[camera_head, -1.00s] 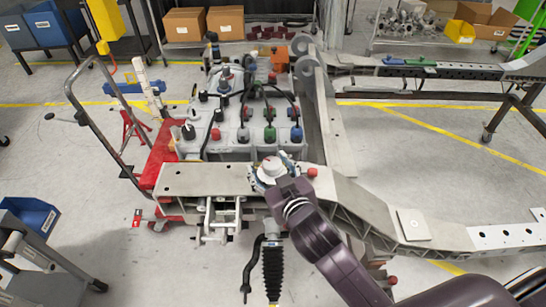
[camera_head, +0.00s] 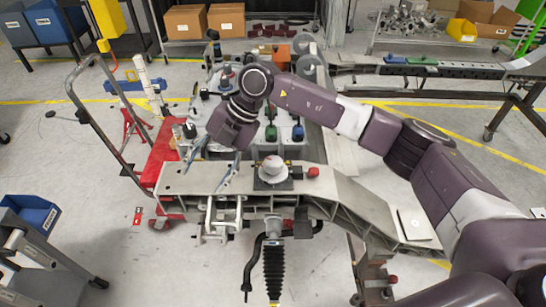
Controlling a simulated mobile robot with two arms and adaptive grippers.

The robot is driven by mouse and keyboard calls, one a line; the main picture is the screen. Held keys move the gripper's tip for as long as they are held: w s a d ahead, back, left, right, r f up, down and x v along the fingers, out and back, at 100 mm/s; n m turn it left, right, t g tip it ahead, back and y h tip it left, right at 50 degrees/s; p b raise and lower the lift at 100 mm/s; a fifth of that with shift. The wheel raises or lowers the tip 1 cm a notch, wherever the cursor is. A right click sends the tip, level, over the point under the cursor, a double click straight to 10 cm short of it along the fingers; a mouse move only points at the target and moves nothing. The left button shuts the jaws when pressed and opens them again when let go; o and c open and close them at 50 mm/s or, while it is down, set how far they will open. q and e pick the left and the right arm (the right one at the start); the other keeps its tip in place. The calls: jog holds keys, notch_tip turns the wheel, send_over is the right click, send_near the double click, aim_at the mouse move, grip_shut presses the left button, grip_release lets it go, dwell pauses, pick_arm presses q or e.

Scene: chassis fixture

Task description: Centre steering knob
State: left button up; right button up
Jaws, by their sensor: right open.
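The steering knob (camera_head: 271,168) is a white round cap on a dark square base. It sits on top of the light metal chassis beam (camera_head: 340,187), near the middle of the head view. My right arm comes in from the right and arches over the beam. My right gripper (camera_head: 211,167) is to the left of the knob, over the left part of the beam, pointing down. Its two fingers are spread apart with nothing between them. The gripper is clear of the knob. My left gripper is out of view.
A red knob (camera_head: 313,172) sticks out just right of the steering knob's base. Behind the beam stands a grey block with several coloured caps, partly hidden by my arm. A black ribbed boot (camera_head: 274,275) hangs below the beam. A red trolley (camera_head: 160,155) stands at the left.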

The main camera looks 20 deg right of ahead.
aim_at(273, 161)
jog(key=w+d+m+h, duration=0.1)
jog(key=d+h, duration=0.1)
jog(key=d, duration=0.4)
jog(key=w+d+r+m+h, duration=0.1)
jog(key=w+d+h, duration=0.1)
jog(key=d, duration=0.3)
jog(key=w+d+r+m+h, duration=0.1)
jog(key=d+h, duration=0.1)
jog(key=d, duration=0.4)
jog(key=shift+w+d+r+t+h, duration=0.2)
jog(key=shift+w+d+t+h, duration=0.1)
jog(key=shift+w+t, duration=0.1)
jog(key=shift+d+f, duration=0.15)
jog(key=shift+d, duration=0.15)
notch_tip(273, 161, down, 6)
jog(key=shift+a+p, duration=0.1)
jog(key=shift+p, duration=1.05)
jog(key=shift+f, duration=0.7)
jog(key=c, duration=1.2)
jog(key=shift+o, duration=0.2)
